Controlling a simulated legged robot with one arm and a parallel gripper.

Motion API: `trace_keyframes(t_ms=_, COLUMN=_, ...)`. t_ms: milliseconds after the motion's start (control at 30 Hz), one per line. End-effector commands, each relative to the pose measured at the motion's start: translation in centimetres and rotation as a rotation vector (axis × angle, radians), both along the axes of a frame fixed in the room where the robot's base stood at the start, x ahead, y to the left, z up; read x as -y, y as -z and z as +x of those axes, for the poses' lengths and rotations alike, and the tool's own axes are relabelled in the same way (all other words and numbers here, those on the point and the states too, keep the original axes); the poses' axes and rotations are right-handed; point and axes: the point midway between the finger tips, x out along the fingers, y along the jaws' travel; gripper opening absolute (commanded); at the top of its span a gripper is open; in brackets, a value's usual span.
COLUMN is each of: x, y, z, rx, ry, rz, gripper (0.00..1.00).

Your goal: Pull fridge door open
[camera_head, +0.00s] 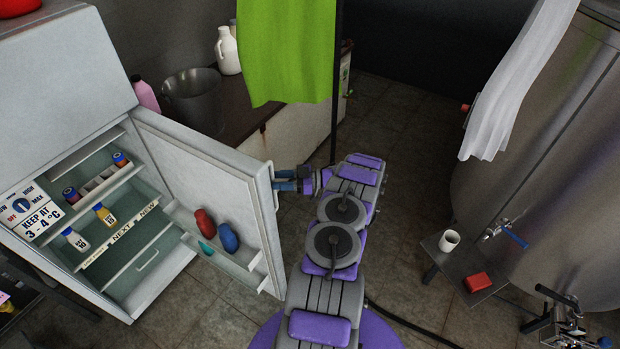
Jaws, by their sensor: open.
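The white fridge (62,75) stands at the left. Its door (195,165) is swung open toward the right, with the shelves inside showing. A grey bar handle (271,187) runs along the door's outer edge. My gripper (280,180) is at the upper part of this handle, with its jaws open; whether a finger touches the bar is hard to tell. My purple and grey arm reaches up to it from the bottom middle. Small bottles (104,214) stand on the fridge shelves. A red item (205,222) and a blue item (228,238) sit in the door shelf.
A counter with a metal bucket (191,98) and white jugs (228,50) stands behind the door. A green cloth (288,50) hangs near a dark post. A steel tank (545,140) and small table with a mug (449,241) stand right.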

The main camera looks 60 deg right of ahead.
Motion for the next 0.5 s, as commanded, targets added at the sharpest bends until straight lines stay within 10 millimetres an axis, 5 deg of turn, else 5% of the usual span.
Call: trace_keyframes(t_ms=500, x=4.4, y=0.2, z=-8.0, rx=-0.004, ry=0.001, rz=-0.003, gripper=0.41)
